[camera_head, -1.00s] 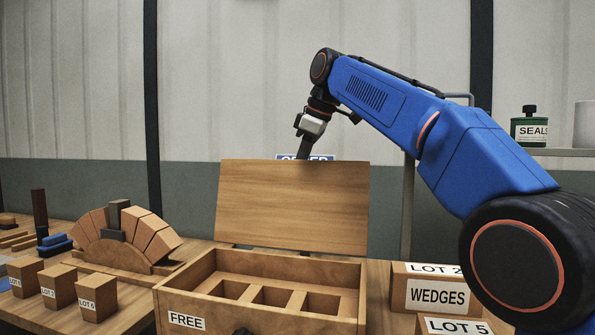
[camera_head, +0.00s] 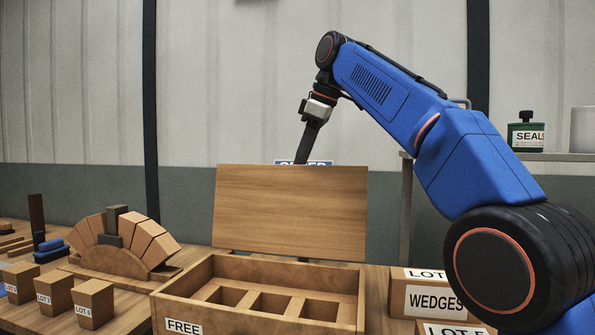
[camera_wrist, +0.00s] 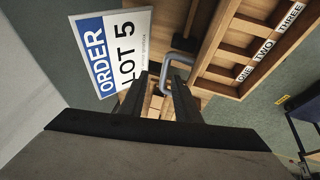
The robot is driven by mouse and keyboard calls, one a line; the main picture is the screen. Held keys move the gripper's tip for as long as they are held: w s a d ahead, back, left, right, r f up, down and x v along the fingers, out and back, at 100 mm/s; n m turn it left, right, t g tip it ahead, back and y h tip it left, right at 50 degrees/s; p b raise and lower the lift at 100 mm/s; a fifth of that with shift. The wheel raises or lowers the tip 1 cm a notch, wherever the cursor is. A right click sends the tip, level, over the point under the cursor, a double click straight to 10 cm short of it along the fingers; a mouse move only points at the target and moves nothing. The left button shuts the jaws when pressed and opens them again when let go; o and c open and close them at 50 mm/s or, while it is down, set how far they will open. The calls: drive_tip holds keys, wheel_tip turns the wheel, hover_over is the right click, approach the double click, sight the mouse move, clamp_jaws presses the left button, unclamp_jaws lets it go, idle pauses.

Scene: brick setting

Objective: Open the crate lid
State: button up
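The wooden crate (camera_head: 183,290) stands on the bench, with three compartments showing inside. Its lid (camera_head: 290,210) stands nearly upright at the crate's back edge, so the crate is open. My gripper (camera_head: 301,160) is above and behind the lid's top edge, fingers pointing down; the lid's edge hides their tips' surroundings. In the wrist view my gripper (camera_wrist: 160,82) has its two dark fingers apart with a gap between them. A grey bar handle (camera_wrist: 180,60) is at the fingertips; I cannot tell whether it touches them. Compartment labels ONE, TWO, THREE show there too.
An order sign (camera_wrist: 112,50) is behind the lid. A brick arch (camera_head: 123,238) and several small blocks (camera_head: 93,304) stand left. A WEDGES box (camera_head: 410,300) stands close right of the crate. A green sealant can (camera_head: 526,133) is on the right shelf.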

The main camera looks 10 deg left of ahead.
drive_tip(key=shift+v, duration=1.4)
